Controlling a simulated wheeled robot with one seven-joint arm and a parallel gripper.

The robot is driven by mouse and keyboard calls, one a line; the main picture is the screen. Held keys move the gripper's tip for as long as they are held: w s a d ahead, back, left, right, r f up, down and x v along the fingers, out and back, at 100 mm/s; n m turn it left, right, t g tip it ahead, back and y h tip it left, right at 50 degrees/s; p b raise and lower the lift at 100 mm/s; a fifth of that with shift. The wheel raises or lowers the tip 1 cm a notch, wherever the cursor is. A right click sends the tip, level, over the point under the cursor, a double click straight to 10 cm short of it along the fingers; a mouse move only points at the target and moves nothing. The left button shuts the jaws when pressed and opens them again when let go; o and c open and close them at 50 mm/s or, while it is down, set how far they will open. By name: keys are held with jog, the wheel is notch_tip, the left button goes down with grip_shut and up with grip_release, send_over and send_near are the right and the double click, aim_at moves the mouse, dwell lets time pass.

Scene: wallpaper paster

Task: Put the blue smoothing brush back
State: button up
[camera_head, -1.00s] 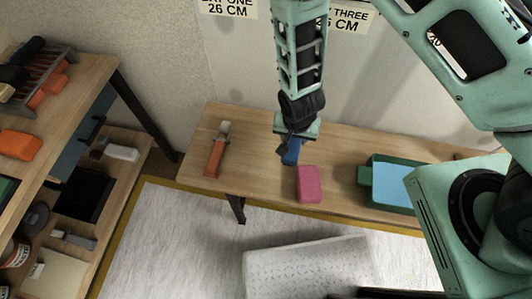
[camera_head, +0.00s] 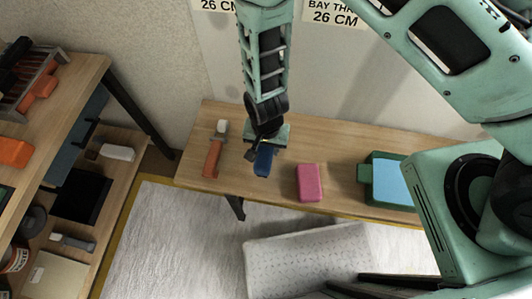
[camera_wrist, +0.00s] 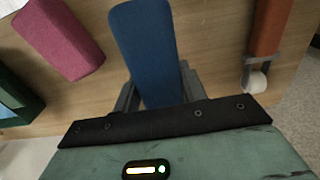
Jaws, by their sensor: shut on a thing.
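The blue smoothing brush (camera_head: 263,160) is in my gripper (camera_head: 262,148), which is shut on it above the wooden bench. In the wrist view the blue brush (camera_wrist: 146,45) sticks out between the two fingers of my gripper (camera_wrist: 158,92). Its lower end is hidden by my gripper's body. I cannot tell whether the brush touches the bench top.
The bench (camera_head: 325,140) holds an orange-handled tool (camera_head: 213,150) on the left, a pink block (camera_head: 309,182) and a green tray (camera_head: 372,185) with light blue inside. A patterned white roll (camera_head: 310,259) lies on the floor in front. A shelf unit (camera_head: 88,75) stands at left.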

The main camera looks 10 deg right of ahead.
jog(key=shift+f+p, duration=0.3)
jog(key=shift+f, duration=1.9)
jog(key=shift+f, duration=0.1)
jog(key=o, duration=1)
jog(key=r, duration=1.1)
jog(key=r+b, duration=0.1)
jog(key=r, duration=0.5)
jog(key=shift+a+r, duration=0.2)
jog(key=shift+a, duration=0.05)
jog(key=s+d+r+n, duration=0.3)
jog(key=r+n, duration=0.1)
jog(key=r, duration=0.3)
jog(key=s+d+r+n, duration=0.2)
jog(key=s+r+n, duration=0.1)
jog(key=r, duration=0.4)
jog(key=s+d+r+n, duration=0.3)
jog(key=s+r+n, duration=0.1)
jog(key=r, duration=0.3)
jog(key=shift+s+d+r+n+y, duration=0.3)
jog(key=shift+s+d+r, duration=0.05)
jog(key=shift+s, duration=0.3)
